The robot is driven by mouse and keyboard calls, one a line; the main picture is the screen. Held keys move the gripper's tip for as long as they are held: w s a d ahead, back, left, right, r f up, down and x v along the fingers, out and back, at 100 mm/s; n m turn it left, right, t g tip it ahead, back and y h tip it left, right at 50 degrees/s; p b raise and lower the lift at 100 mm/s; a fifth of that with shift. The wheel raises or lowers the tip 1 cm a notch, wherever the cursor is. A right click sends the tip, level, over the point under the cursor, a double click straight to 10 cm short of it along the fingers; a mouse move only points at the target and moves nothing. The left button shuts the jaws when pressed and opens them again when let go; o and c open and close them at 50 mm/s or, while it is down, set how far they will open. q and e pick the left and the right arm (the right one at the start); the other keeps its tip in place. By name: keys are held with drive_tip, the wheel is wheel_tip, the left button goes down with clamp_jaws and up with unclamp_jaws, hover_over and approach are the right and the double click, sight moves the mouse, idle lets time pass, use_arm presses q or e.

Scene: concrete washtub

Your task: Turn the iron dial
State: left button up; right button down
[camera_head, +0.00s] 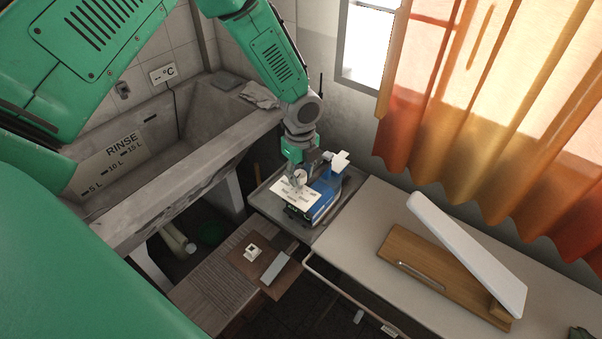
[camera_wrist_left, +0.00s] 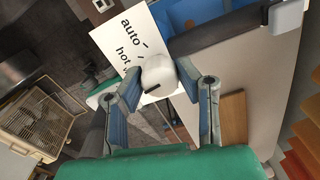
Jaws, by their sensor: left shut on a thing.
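The blue iron (camera_head: 327,187) stands on a grey tray on the counter in the head view. A white card (camera_head: 288,193) lies at the dial; in the wrist view the card (camera_wrist_left: 126,42) reads "auto" and "hot". The dial (camera_wrist_left: 159,75) is a pale rounded knob with a dark mark, in front of the card. My left gripper (camera_head: 299,180) comes down from above at the iron. In the wrist view the left gripper (camera_wrist_left: 160,82) has a finger on each side of the dial and is shut on it. My right gripper is not in view.
A concrete washtub (camera_head: 190,175) is at the left, with a cloth (camera_head: 259,95) on its rim. A white sleeve board (camera_head: 465,250) on a wooden base stands on the counter at the right. Orange curtains (camera_head: 490,110) hang behind. A brown board (camera_head: 245,262) holds small items below.

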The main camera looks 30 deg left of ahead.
sight(300, 173)
use_arm(q)
drive_tip(key=o, duration=1.1)
drive_tip(key=shift+o, duration=0.2)
drive_tip(key=shift+r, duration=0.4)
wheel_tip(300, 173, up, 11)
drive_tip(key=shift+w, duration=0.1)
